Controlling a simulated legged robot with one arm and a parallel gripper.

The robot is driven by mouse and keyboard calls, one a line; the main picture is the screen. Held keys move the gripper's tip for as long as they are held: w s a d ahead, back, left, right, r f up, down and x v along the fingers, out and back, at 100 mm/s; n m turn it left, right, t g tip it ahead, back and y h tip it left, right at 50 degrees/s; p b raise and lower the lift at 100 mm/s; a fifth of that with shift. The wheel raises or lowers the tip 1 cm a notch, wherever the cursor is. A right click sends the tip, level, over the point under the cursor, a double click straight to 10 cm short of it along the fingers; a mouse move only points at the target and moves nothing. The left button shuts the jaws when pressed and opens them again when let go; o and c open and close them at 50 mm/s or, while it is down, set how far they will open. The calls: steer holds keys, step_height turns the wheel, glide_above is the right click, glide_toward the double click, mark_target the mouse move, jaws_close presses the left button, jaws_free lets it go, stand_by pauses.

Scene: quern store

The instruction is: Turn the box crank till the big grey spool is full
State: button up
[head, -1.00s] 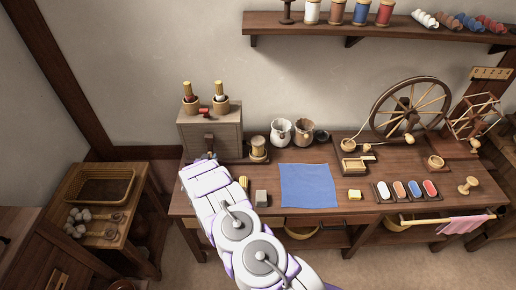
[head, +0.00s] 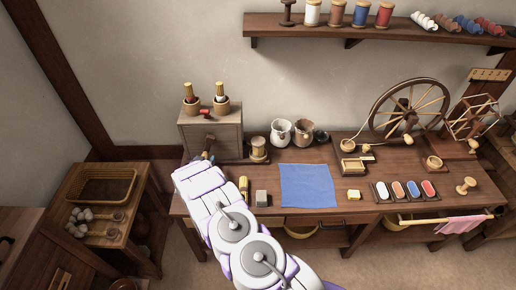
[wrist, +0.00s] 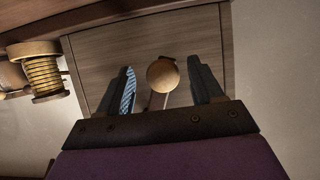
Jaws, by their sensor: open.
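The wooden box (head: 222,128) stands at the left end of the workbench. Its crank (head: 209,137) is on the front face, partly hidden by my arm. In the wrist view the crank's round wooden knob (wrist: 163,75) lies between the two dark fingers of my gripper (wrist: 162,66), with a gap showing on each side. My gripper is open and not closed on the knob. A large spool (head: 259,149) stands right of the box; it looks straw-coloured rather than grey. It also shows in the wrist view (wrist: 43,72), with wound bands. How full it is I cannot tell.
Two capped bobbins in wooden cups (head: 220,104) stand on the box. A side table with a basket (head: 105,185) is at the left.

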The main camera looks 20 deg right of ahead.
steer(key=shift+p+v, duration=0.45)
steer(key=shift+v, duration=2)
steer(key=shift+w+r, duration=0.1)
steer(key=s+a+r+n+g+y, duration=0.15)
steer(key=a+r+y, duration=0.35)
steer(key=r, duration=0.7)
steer(key=s+r+n+g+y, duration=0.2)
steer(key=s+r+g, duration=0.2)
steer(key=s+r, duration=0.85)
steer(key=s+d+r+g, duration=0.2)
steer(key=s+d+r, duration=0.1)
steer(key=s, duration=1.2)
steer(key=s+d+r+g+h, duration=0.1)
steer(key=s+d+r+g, duration=0.2)
steer(key=s, duration=1.2)
steer(key=s+d+r+g+h, duration=0.1)
steer(key=s+d+r+g, duration=0.2)
steer(key=s+d, duration=0.4)
steer(key=s+r, duration=0.1)
steer(key=s, duration=0.7)
steer(key=shift+n, duration=0.35)
